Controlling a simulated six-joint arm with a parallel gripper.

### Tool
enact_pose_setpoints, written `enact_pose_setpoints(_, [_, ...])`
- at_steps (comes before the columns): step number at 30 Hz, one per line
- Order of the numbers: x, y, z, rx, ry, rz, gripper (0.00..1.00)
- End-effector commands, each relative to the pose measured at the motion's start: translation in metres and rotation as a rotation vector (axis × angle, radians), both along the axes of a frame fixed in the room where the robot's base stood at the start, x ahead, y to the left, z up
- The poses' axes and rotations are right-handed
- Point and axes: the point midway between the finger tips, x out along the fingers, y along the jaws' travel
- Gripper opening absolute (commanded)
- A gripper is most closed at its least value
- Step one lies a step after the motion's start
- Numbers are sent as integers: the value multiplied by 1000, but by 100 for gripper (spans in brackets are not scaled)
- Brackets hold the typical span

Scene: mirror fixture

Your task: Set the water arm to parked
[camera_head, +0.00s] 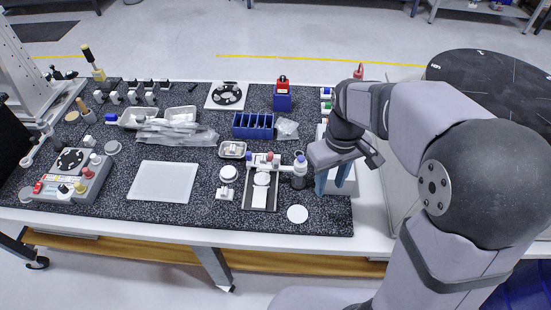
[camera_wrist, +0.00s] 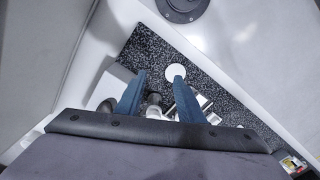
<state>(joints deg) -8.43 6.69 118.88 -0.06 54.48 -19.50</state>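I cannot tell for certain which part is the water arm. A dark tray fixture (camera_head: 246,194) stands on the speckled mat at front centre, with white round and square parts in it. A bar with red and white knobs crosses its far end. My gripper (camera_head: 335,181) hangs to the right of the bottle, fingers pointing down, apart and empty. In the wrist view the blue fingers (camera_wrist: 157,95) are spread. Small grey and white parts show between and beyond them, partly hidden.
A white disc (camera_head: 297,214) lies near the mat's front edge. A blue divided bin (camera_head: 253,125) and a white tray (camera_head: 163,182) stand further left. A control box with coloured knobs (camera_head: 75,180) is at far left. A pale box sits beneath my gripper at right.

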Motion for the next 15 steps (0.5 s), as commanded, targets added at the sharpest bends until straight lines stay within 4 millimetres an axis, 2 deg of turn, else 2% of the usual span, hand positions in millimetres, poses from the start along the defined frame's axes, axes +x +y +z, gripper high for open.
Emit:
enact_pose_setpoints(1, [17,12,-6,1,-1,76,35])
enact_pose_setpoints(6, [64,54,-4,1,2,343,35])
enact_pose_setpoints(10, [89,86,-2,1,2,529,35])
enact_pose_setpoints(15, [109,119,-1,2,1,710,35])
